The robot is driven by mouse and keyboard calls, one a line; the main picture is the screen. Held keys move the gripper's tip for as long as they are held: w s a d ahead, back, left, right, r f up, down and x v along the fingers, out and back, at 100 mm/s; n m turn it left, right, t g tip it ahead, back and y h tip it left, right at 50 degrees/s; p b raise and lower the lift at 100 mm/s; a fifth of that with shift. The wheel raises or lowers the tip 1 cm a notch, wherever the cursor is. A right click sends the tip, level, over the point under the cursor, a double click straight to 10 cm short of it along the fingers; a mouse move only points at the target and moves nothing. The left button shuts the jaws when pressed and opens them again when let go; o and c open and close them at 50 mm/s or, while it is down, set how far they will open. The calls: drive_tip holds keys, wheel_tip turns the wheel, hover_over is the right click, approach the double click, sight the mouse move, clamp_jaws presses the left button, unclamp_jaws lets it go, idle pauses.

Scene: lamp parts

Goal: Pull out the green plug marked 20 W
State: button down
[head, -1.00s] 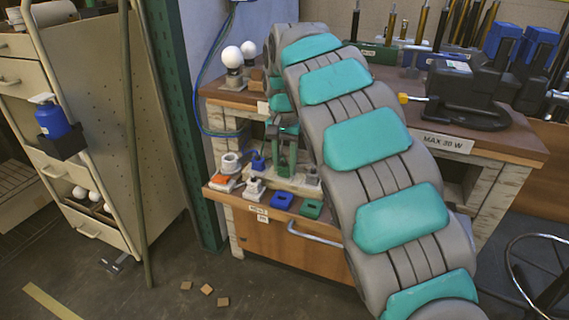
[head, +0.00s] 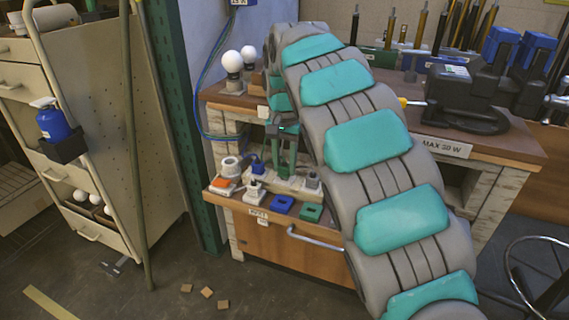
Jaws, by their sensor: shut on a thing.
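My gripper (head: 285,168) is above the back of the low shelf on the front of the workbench, pointing down. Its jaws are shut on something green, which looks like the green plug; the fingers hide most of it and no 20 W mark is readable. I cannot tell whether its lower end is still in a socket. A green block with a dark opening (head: 311,212) lies at the shelf front, next to a similar blue block (head: 282,204). A small blue plug (head: 257,164) and a white plug piece (head: 254,190) stand left of my gripper.
A white round socket (head: 230,166) and an orange piece (head: 220,183) are at the shelf's left end. White bulbs (head: 232,61) stand on the bench top. A black vise (head: 465,100) and a MAX 20 W sign (head: 444,147) are at right. Small wooden blocks (head: 207,291) lie on the floor.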

sight(284, 162)
drive_tip(key=shift+r, duration=0.1)
drive_tip(key=shift+r+p, duration=0.9)
drive_tip(key=shift+r, duration=1.5)
